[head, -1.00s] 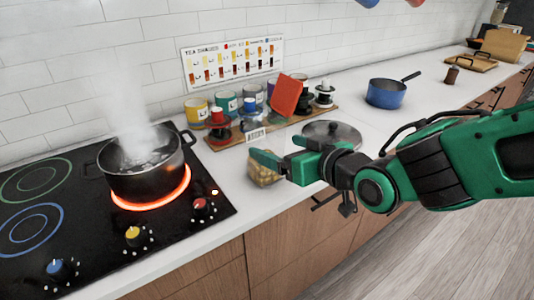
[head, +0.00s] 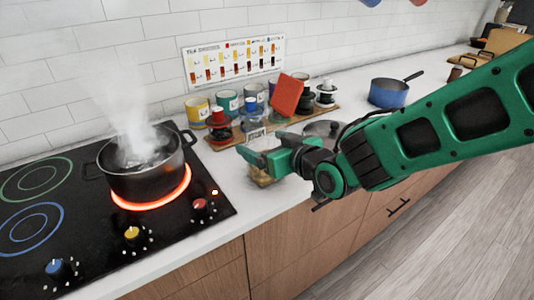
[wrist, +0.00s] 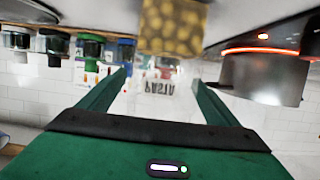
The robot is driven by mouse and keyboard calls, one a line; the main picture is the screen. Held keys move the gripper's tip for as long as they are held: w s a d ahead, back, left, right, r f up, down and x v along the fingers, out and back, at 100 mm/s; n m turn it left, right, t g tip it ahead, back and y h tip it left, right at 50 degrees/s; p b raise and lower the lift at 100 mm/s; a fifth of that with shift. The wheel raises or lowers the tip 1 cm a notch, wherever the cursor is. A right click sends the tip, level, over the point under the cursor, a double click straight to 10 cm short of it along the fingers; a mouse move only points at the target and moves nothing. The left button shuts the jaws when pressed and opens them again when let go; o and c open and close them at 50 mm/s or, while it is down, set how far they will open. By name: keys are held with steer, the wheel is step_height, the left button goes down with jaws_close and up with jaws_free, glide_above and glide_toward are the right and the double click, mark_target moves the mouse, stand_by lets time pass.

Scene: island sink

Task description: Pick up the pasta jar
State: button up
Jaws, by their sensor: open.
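The pasta jar (head: 262,177) is clear, with yellow pasta in its lower part and a white label. It stands on the white counter, to the right of the stove. My gripper (head: 254,157) is level with the jar's upper part and hides some of it. In the wrist view, which is upside down, the jar (wrist: 173,27) lies ahead with its PASTA label. The open fingers of my gripper (wrist: 160,80) show on either side of the jar's clear upper part. I cannot tell whether they touch it.
A steaming pot (head: 145,170) stands on a glowing burner of the black stove (head: 75,225). Behind the jar, several tins and an orange block (head: 286,95) stand on a wooden board. A lid (head: 322,128) and a blue saucepan (head: 387,93) are to the right.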

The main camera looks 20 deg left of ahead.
steer(key=shift+x, duration=1.65)
steer(key=c, duration=1.3)
steer(key=shift+r, duration=0.1)
steer(key=c, duration=0.3)
steer(key=shift+r, duration=0.1)
